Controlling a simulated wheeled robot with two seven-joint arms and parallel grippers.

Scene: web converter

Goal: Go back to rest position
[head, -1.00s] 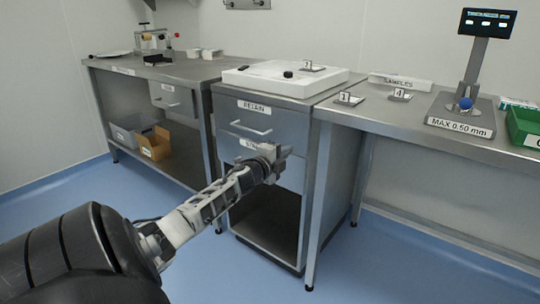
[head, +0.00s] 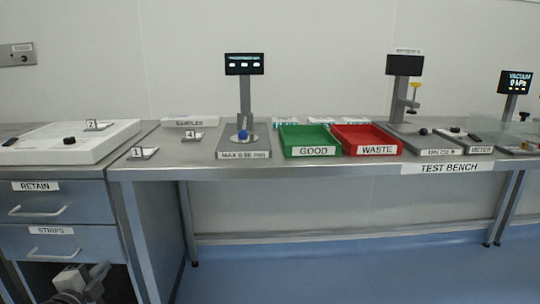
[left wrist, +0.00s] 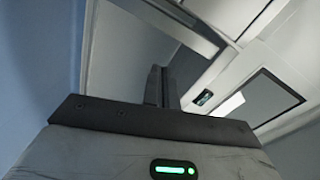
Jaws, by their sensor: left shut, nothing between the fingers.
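My left gripper (head: 84,278) shows at the bottom left of the head view, in front of the drawer unit and below the drawer labelled STRIPS (head: 60,243). It is shut and empty. In the left wrist view its two dark fingers (left wrist: 161,86) stand close together, with nothing between them. The drawers labelled RETAIN (head: 40,203) and STRIPS look closed. My right gripper is in neither view.
The test bench (head: 410,167) runs to the right from the drawer unit. It carries a green GOOD tray (head: 313,152), a red WASTE tray (head: 376,151) and a gauge stand (head: 245,108). The blue floor (head: 300,275) under and before the bench is clear.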

